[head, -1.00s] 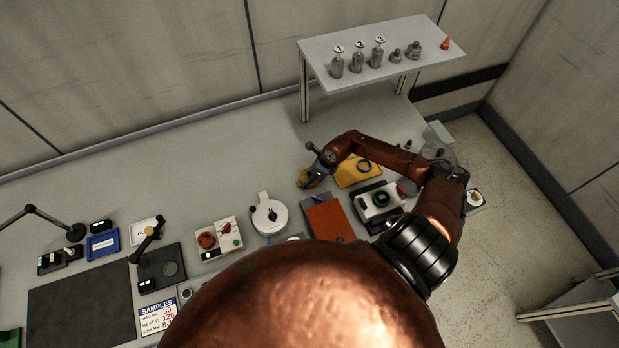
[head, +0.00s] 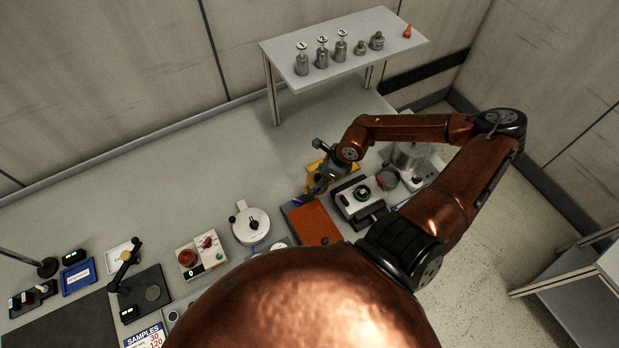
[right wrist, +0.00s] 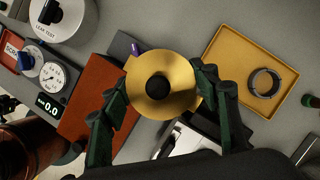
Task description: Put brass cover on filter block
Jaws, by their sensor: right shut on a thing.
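The brass cover (right wrist: 176,70), a round gold disc with a black knob, is held between the fingers of my right gripper (right wrist: 160,88) in the right wrist view. In the head view my right gripper (head: 322,183) is above the bench between the yellow tray and the orange-red pad; the cover is hard to make out there. A pale block with a green ring on top (head: 350,206), which looks like the filter block, stands to the right of the gripper. In the wrist view the cover and gripper partly hide a white surface below. My left gripper is not in view.
A yellow tray (right wrist: 226,44) holds a dark ring (right wrist: 265,84). An orange-red pad (head: 316,224) lies beside the block, with a purple item (right wrist: 137,49) near it. A white round leak-test unit (head: 250,226) is to the left. A raised shelf (head: 390,28) carries several metal weights.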

